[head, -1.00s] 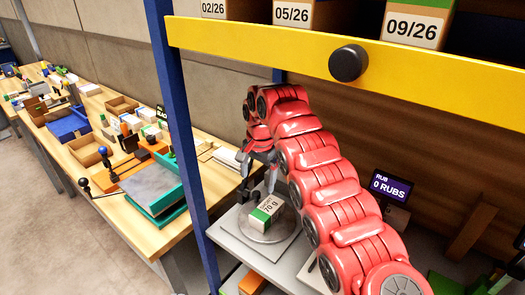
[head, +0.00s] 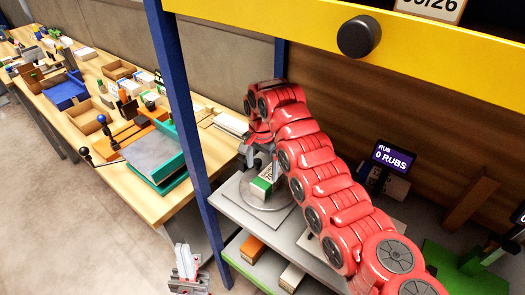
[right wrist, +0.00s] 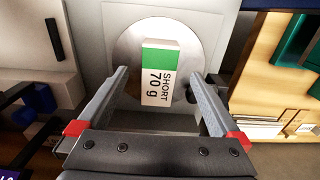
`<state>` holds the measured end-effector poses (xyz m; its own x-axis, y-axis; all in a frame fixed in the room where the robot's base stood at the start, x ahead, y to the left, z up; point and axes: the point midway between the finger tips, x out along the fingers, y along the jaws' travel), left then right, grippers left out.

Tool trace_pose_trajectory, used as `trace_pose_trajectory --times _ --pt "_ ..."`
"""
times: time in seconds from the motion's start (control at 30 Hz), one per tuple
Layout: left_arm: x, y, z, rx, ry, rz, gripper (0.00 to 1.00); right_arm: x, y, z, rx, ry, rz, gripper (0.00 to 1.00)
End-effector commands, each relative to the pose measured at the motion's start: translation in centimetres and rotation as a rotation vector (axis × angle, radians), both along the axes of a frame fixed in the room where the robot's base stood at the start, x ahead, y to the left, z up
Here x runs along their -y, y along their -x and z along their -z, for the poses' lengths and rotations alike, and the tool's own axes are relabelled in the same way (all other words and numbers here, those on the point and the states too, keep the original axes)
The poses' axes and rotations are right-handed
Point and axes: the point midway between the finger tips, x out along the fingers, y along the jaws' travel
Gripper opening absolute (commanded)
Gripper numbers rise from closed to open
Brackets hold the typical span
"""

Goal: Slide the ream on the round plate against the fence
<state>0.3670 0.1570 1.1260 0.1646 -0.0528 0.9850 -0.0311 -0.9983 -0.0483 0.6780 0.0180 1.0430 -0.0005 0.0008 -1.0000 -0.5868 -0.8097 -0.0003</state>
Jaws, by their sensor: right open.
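The ream (head: 261,186), a small white block with a green band, sits on the round plate (head: 266,206) on the grey shelf. In the right wrist view the ream (right wrist: 159,88) reads "SHORT 70 g" and the plate (right wrist: 127,48) shows around it. My right gripper (head: 262,158) is at the ream in the head view. In the right wrist view my right gripper (right wrist: 157,76) is open, with one finger on each side of the ream and visible gaps. My left gripper (head: 188,268) is low at the bottom, away from the ream; its opening is unclear. I cannot make out the fence.
A display (head: 394,158) reads "RUB 0 RUBS" behind my right arm. A blue post (head: 187,130) and yellow beam (head: 280,22) frame the shelf. A wooden bench (head: 150,205) with trays and tools stands left. A lower shelf (head: 235,255) holds an orange block.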

Motion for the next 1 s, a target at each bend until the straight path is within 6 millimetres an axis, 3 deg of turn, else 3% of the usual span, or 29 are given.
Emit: trace_pose_trajectory --times 0.1,0.33,0.5,0.77,1.0 --pt "0.0 0.0 -1.3 0.000 0.000 0.000 0.00 0.1 0.1 2.2 -0.004 0.001 0.001 1.00" --pt "0.0 0.0 -2.3 0.000 0.000 0.000 0.00 0.1 0.0 5.7 -0.003 0.002 0.000 1.00" --pt "0.0 0.0 -2.5 0.000 0.000 0.000 0.00 0.1 0.0 6.9 0.002 0.001 0.000 1.00" --pt "0.0 0.0 -2.5 0.001 0.000 0.000 0.00 0.1 0.0 7.1 0.002 0.000 0.000 1.00" --pt "0.0 0.0 -2.5 0.000 0.000 0.000 0.00 0.1 0.0 7.1 0.002 0.000 0.000 0.60"
